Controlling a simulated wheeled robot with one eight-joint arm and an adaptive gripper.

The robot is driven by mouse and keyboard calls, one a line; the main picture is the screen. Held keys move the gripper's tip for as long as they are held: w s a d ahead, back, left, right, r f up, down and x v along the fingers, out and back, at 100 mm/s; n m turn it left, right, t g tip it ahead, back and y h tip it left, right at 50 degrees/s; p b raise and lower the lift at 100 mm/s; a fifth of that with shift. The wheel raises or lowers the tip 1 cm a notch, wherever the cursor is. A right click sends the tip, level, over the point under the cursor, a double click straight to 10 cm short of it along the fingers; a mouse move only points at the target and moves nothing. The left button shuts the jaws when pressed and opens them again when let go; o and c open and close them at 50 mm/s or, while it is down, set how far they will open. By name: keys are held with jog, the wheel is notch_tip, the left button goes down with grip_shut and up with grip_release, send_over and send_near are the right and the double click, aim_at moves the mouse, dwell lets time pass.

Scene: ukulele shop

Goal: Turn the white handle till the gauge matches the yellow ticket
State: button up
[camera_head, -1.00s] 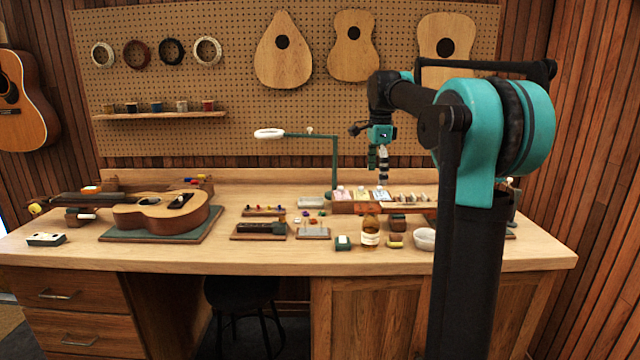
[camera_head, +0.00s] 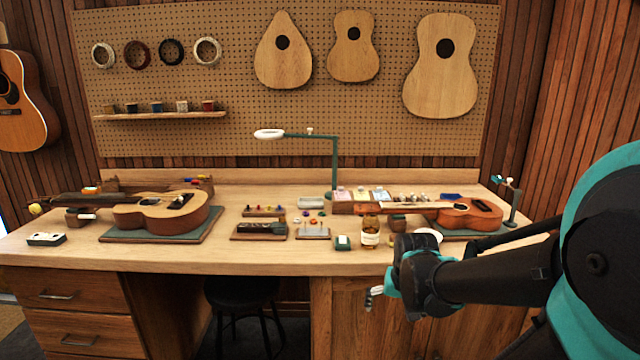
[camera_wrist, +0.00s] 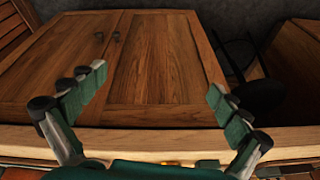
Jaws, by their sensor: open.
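In the head view, small pink, yellow and blue cards stand at the back of the bench, by the head of the right ukulele (camera_head: 470,213). The yellow ticket (camera_head: 361,194) is the middle one; its marking is too small to read. Several pale tuning pegs (camera_head: 412,197) sit to its right, and a small white-ended part (camera_head: 86,216) is at the left ukulele (camera_head: 160,214); I cannot tell which is the white handle. No gauge reading can be made out. My gripper (camera_head: 375,292) is empty, low in front of the bench edge. In the wrist view my gripper (camera_wrist: 158,95) is open, facing the cabinet.
The wooden bench (camera_head: 290,262) holds a bottle (camera_head: 370,232), a lamp (camera_head: 335,165) and small trays. A black stool (camera_head: 240,300) stands under it. Cabinet doors (camera_wrist: 150,70) fill much of the wrist view. Bare bench lies between the left ukulele and the trays.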

jog(key=s+f+n, duration=0.2)
jog(key=s+f, duration=0.2)
jog(key=s, duration=0.1)
jog(key=shift+s, duration=0.15)
jog(key=shift+d, duration=0.1)
jog(key=shift+c, duration=0.5)
